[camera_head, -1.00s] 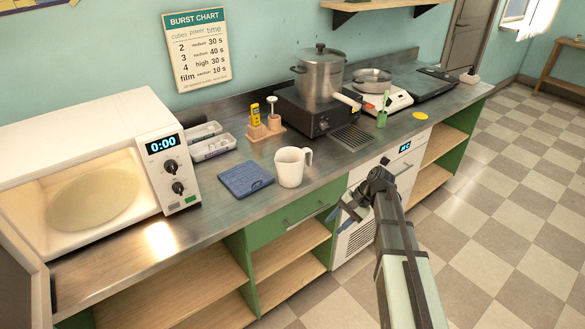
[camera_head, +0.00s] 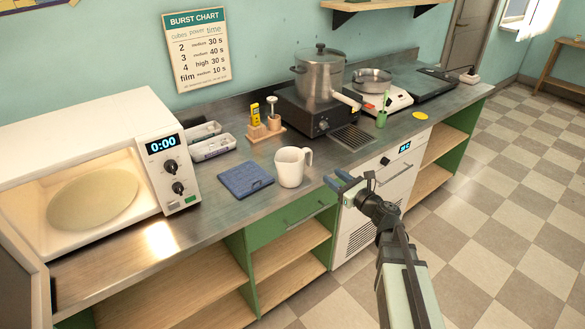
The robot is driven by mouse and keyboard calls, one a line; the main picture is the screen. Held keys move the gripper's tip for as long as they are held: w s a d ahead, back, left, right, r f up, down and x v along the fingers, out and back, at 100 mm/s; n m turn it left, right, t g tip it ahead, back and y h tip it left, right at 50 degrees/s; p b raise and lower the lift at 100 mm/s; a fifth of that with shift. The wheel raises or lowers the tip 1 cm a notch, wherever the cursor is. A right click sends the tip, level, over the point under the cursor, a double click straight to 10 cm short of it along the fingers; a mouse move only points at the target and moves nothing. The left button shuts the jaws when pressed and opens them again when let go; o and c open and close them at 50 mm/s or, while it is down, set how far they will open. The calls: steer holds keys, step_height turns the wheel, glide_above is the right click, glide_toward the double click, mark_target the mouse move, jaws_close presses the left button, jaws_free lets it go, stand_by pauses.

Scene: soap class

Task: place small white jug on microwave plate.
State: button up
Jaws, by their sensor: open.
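The small white jug (camera_head: 291,168) stands upright on the metal counter, its handle facing right. The microwave (camera_head: 98,165) is at the left with its door open. Its round plate (camera_head: 92,199) lies bare inside the lit cavity. My gripper (camera_head: 338,181) is open and empty, to the right of the jug near the counter's front edge. Its fingers point left toward the jug and do not touch it.
A folded blue cloth (camera_head: 245,179) lies just left of the jug. The counter (camera_head: 160,240) is clear before the microwave.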

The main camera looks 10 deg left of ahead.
mark_target(309, 164)
steer(key=shift+m, duration=0.6)
steer(key=x, duration=0.8)
steer(key=shift+w+a, duration=0.15)
steer(key=shift+w, duration=0.2)
steer(key=shift+x, duration=2.6)
steer(key=shift+w+r, duration=0.1)
steer(key=shift+r, duration=0.05)
steer(key=shift+c, duration=0.3)
jaws_close()
